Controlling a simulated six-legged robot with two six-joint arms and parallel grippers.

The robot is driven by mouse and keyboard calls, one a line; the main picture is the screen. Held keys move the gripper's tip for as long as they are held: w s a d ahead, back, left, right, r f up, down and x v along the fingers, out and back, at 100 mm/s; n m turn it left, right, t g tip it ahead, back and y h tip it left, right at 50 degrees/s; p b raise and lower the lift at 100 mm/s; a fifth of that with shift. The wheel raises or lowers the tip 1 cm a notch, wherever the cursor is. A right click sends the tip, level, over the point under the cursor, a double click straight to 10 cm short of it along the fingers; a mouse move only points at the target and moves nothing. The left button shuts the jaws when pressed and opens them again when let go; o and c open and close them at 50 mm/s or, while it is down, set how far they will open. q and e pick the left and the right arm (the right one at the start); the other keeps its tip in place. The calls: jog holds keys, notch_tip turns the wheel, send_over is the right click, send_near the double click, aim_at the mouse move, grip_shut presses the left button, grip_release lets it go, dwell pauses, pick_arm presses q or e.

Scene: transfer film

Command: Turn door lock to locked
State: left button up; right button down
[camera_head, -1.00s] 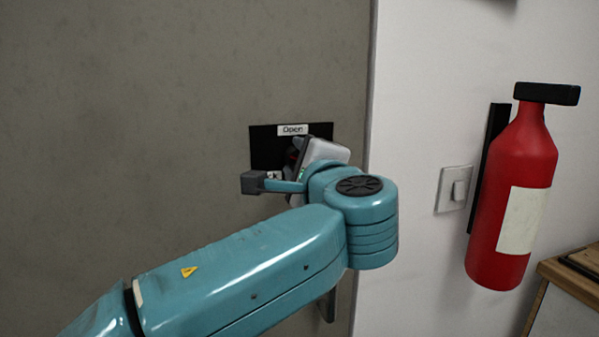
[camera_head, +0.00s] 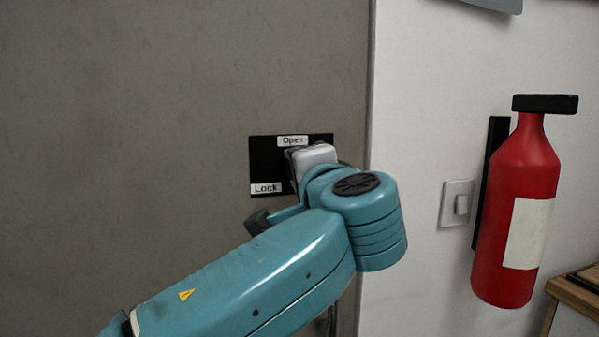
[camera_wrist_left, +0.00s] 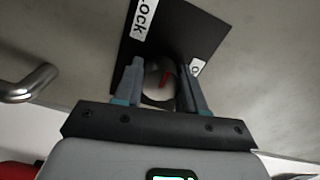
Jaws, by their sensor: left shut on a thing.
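The black lock plate (camera_head: 264,160) is on the grey door (camera_head: 150,130), with an "Open" label (camera_head: 292,141) at its top and a "Lock" label (camera_head: 266,188) at its lower left. In the left wrist view, the round lock knob (camera_wrist_left: 154,78) with a red mark sits between the fingers of my left gripper (camera_wrist_left: 162,72). The gripper is shut on the knob. Part of the "Lock" label (camera_wrist_left: 146,18) shows above the left finger, and the "O" of the other label (camera_wrist_left: 197,68) is beside the right finger. In the head view my wrist hides the knob. My right gripper is not in view.
A metal door handle (camera_wrist_left: 30,86) is at the left in the left wrist view. In the head view, a white wall with a light switch (camera_head: 457,204) and a red fire extinguisher (camera_head: 515,225) is right of the door. A wooden-topped cabinet (camera_head: 575,292) stands at lower right.

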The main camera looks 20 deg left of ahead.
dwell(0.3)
pick_arm(q)
jog(key=o, duration=1)
jog(key=shift+o, duration=0.2)
jog(key=b+v, duration=0.1)
jog(key=v, duration=1.5)
jog(key=shift+s+d, duration=0.1)
